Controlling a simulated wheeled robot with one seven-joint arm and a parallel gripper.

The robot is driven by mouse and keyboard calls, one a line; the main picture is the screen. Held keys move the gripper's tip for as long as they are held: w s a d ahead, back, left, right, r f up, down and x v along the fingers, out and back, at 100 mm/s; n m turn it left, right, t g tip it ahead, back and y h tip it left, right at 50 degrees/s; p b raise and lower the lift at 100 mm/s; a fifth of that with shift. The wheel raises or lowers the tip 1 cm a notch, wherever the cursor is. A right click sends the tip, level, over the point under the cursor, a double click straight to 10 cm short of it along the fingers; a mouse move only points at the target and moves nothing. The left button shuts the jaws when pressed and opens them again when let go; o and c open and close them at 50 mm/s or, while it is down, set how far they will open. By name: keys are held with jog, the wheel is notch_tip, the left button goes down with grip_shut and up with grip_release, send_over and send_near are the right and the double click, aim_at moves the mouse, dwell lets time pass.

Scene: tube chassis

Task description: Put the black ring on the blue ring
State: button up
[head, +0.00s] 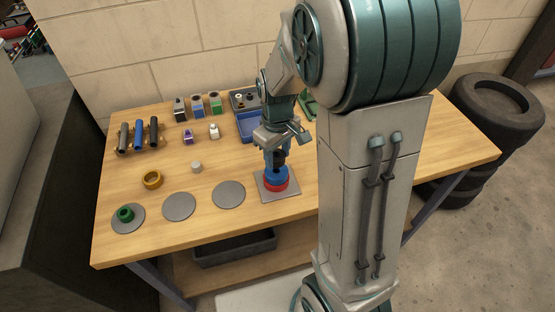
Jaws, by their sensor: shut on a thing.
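My gripper (276,154) points down over the stack at the table's right-middle part. It is shut on a small dark thing, which I take to be the black ring (279,159); the fingers hide most of it. The blue ring (276,174) lies on top of a red ring (276,185), which rests on a grey square plate (287,193). The dark thing is right above the blue ring; I cannot tell whether they touch.
Left of the stack are bare grey discs (228,195) and (179,207), a green ring (125,213) on another disc, a yellow-brown ring (152,180) and a small pale cylinder (196,168). Behind are tubes (138,136), small blocks (197,105) and a blue tray (248,126).

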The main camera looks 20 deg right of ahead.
aim_at(277, 163)
jog(key=shift+f, duration=1.65)
jog(key=shift+f, duration=0.25)
jog(key=o, duration=1)
jog(key=shift+r, duration=0.15)
